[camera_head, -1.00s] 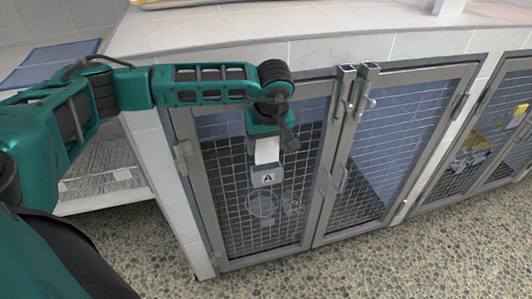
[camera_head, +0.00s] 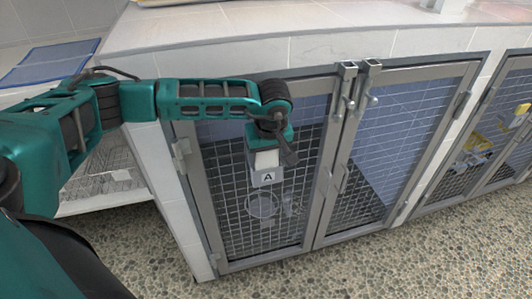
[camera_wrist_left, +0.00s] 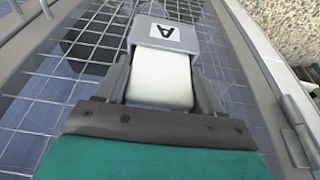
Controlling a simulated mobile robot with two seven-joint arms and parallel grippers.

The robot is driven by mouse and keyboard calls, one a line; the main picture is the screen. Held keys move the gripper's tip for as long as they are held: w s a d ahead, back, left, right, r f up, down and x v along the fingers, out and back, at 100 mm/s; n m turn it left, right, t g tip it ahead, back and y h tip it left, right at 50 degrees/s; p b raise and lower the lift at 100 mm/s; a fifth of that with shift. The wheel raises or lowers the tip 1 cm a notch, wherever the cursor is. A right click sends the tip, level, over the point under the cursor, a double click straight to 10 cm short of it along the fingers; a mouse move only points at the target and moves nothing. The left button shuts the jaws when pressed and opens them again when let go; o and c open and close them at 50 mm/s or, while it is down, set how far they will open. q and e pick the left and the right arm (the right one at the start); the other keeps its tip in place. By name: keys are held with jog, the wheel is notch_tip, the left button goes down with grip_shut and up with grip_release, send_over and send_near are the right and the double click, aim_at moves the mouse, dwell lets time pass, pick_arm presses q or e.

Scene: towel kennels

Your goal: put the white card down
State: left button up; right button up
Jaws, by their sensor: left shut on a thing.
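My left gripper (camera_head: 267,147) is shut on the white card (camera_head: 266,160), in front of the left mesh door of the near kennel. The card hangs below the fingers, right above a grey holder (camera_head: 255,180) marked with a black A on the door. In the left wrist view the card (camera_wrist_left: 160,82) sits between the two fingers, and its far end meets the edge of the grey holder (camera_wrist_left: 148,25). I cannot tell how far the card is inside the holder. My right gripper is not in view.
The left kennel door (camera_head: 205,215) and the right kennel door (camera_head: 322,225) are closed, with latches (camera_head: 348,85) at their tops. A round clear bowl (camera_head: 262,205) shows at the left door's mesh. A pale countertop (camera_head: 230,27) runs above. The pebbled floor (camera_head: 380,265) in front is clear.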

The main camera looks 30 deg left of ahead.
pick_arm(q)
jog(key=o, duration=1.1)
